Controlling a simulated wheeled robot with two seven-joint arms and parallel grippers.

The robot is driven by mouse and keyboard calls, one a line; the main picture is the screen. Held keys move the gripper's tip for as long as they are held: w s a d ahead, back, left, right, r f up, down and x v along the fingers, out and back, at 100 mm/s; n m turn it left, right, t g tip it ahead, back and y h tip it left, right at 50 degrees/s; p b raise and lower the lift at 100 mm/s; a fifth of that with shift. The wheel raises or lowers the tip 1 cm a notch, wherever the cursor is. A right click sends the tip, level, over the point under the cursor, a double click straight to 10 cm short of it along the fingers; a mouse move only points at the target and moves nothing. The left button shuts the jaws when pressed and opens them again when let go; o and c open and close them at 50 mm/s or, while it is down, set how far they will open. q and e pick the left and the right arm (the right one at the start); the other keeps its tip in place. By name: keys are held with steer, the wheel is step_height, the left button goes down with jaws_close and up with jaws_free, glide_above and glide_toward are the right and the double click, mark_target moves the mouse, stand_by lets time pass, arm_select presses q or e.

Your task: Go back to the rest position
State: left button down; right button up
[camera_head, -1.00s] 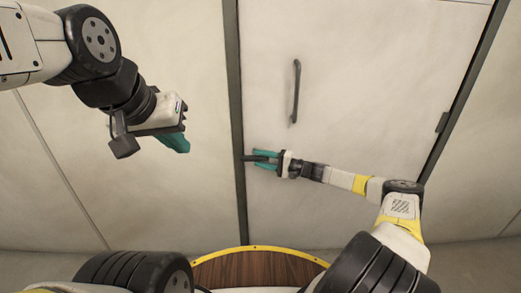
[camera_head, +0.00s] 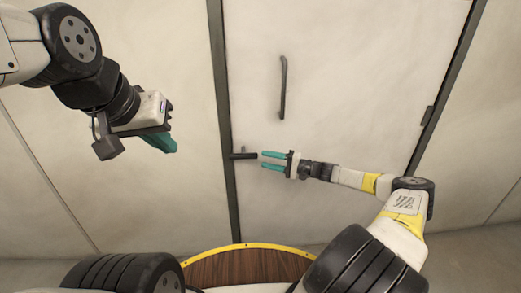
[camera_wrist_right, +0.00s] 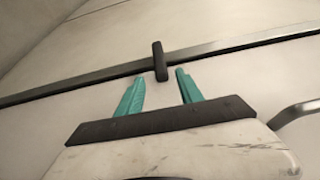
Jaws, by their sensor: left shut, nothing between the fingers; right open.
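My right gripper (camera_head: 273,160) is open and empty, its teal fingers pointing left at a dark lever handle (camera_head: 243,156) on the door's left edge. The fingertips are a little apart from the handle. In the right wrist view the handle (camera_wrist_right: 159,61) stands just beyond and between the two open fingers (camera_wrist_right: 158,90). My left gripper (camera_head: 162,142) is shut and empty at the upper left, in front of the wall and touching nothing. Its fingers show only as one teal piece.
A white door (camera_head: 345,90) with a dark vertical pull bar (camera_head: 283,87) faces me and looks closed in its dark frame (camera_head: 222,120). Pale wall (camera_head: 170,50) stands to the left. A wooden surface with a yellow rim (camera_head: 250,268) is at the bottom.

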steer(key=s+a+r+n+g+h, duration=0.7)
steer(key=s+r+g, duration=0.1)
steer(key=s+r, duration=0.3)
steer(key=s+d+r+m+t+h, duration=0.1)
steer(key=s+d+r+t+h, duration=0.2)
steer(key=s+r, duration=0.9)
steer(key=s+d+r+t+h, duration=0.4)
steer(key=s+d+r, duration=0.4)
steer(key=s+r, duration=0.4)
steer(key=s, duration=0.3)
steer(key=shift+s+r+m+h, duration=0.25)
steer(key=shift+s+m+h, duration=0.05)
steer(key=shift+s+m, duration=0.1)
steer(key=shift+w, duration=0.1)
steer(key=shift+c, duration=0.8)
steer(key=shift+d, duration=0.1)
